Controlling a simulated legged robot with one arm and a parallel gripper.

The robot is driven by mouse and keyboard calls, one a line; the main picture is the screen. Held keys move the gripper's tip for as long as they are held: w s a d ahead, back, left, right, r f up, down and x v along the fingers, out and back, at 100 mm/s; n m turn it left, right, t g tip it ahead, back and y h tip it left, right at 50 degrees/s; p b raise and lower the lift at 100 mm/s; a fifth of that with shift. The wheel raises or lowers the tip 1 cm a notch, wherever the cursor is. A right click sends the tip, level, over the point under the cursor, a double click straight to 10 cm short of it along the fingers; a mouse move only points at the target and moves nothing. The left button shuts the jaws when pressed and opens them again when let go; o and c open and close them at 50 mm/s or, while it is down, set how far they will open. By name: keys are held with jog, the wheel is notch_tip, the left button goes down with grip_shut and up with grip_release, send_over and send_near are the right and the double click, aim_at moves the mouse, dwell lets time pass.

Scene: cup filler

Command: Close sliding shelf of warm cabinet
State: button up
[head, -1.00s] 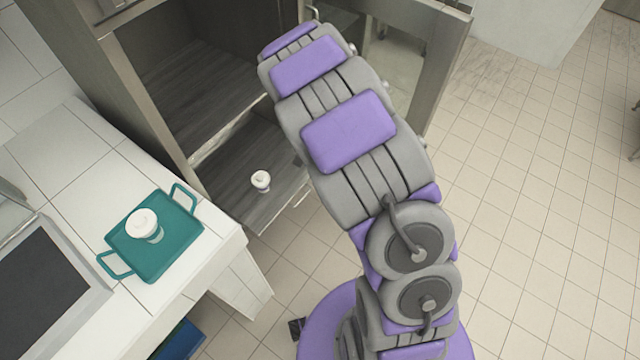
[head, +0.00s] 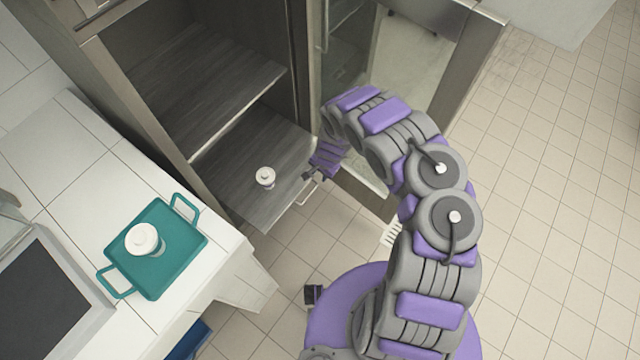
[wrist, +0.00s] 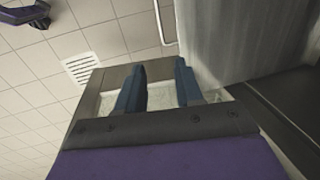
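The sliding shelf (head: 235,200) of the warm cabinet (head: 185,130) is pulled out at the lower level. A small white lidded cup (head: 265,177) stands upright on it. A thin metal handle (head: 309,191) shows at the shelf's front right; a thin bar that looks like this handle (wrist: 158,20) shows at the top of the wrist view. My gripper (head: 308,176) is beside the shelf's right front corner, close to the handle; I cannot tell whether it touches. In the wrist view its two blue fingers (wrist: 160,88) are apart with nothing between them.
A fixed upper shelf (head: 200,90) is above the sliding one. At left, a white counter (head: 50,180) holds a teal tray (head: 170,265) with another lidded cup (head: 143,240). Tiled floor at right is clear.

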aim_at(312, 191)
jog(key=a+f+b, duration=0.1)
jog(key=f+b, duration=0.2)
jog(key=f, duration=0.2)
jog(key=w+a+f+b, duration=0.1)
jog(key=f+b, duration=0.1)
jog(key=f, duration=0.4)
jog(key=w+a+f+b, duration=0.1)
jog(key=f+b, duration=0.2)
jog(key=f, duration=0.3)
jog(key=shift+f+b, duration=0.1)
jog(key=shift+b, duration=0.2)
grip_shut()
dwell(0.8)
